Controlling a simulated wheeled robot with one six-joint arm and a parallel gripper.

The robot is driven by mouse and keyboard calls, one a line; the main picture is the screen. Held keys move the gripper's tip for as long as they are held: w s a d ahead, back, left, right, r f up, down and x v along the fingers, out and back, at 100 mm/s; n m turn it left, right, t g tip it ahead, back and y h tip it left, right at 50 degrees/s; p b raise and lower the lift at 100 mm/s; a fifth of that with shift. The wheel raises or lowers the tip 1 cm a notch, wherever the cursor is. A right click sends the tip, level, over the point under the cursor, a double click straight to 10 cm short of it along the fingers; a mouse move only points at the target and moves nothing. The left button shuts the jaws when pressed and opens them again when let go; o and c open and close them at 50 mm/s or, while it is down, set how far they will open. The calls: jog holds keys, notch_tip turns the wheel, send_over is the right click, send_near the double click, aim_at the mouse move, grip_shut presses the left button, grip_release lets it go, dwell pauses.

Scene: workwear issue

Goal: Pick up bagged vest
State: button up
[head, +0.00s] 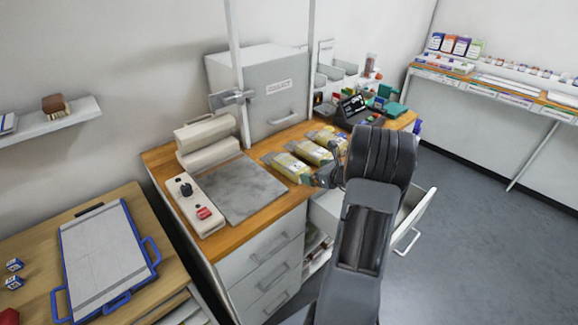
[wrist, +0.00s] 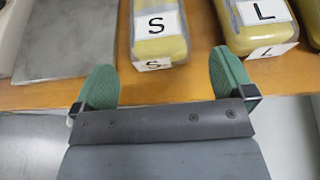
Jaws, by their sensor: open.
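Several bagged vests lie in a row on the wooden worktop. They are yellow and grey in clear bags with white size labels. In the wrist view the bag labelled S (wrist: 158,35) is ahead of my gripper (wrist: 165,85), between the lines of its two green fingers. The bag labelled L (wrist: 258,25) lies to its right, beyond the right finger. The S bag also shows in the head view (head: 290,168). My gripper is open and empty at the worktop's front edge. In the head view my arm hides part of the row's right end.
A grey plate (head: 243,187) and a sealing machine (head: 205,140) are left of the bags. A grey cabinet (head: 270,105) stands behind them. An open drawer (head: 415,215) juts out below the worktop on the right. A dark device (head: 350,110) stands behind the row.

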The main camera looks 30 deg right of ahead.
aim_at(300, 168)
jog(key=shift+a+p+x, duration=0.2)
jog(key=shift+p+x, duration=0.75)
jog(key=shift+x, duration=3.4)
jog(key=shift+c, duration=0.5)
jog(key=shift+s, duration=0.1)
jog(key=c, duration=0.6)
jog(key=shift+c, duration=0.3)
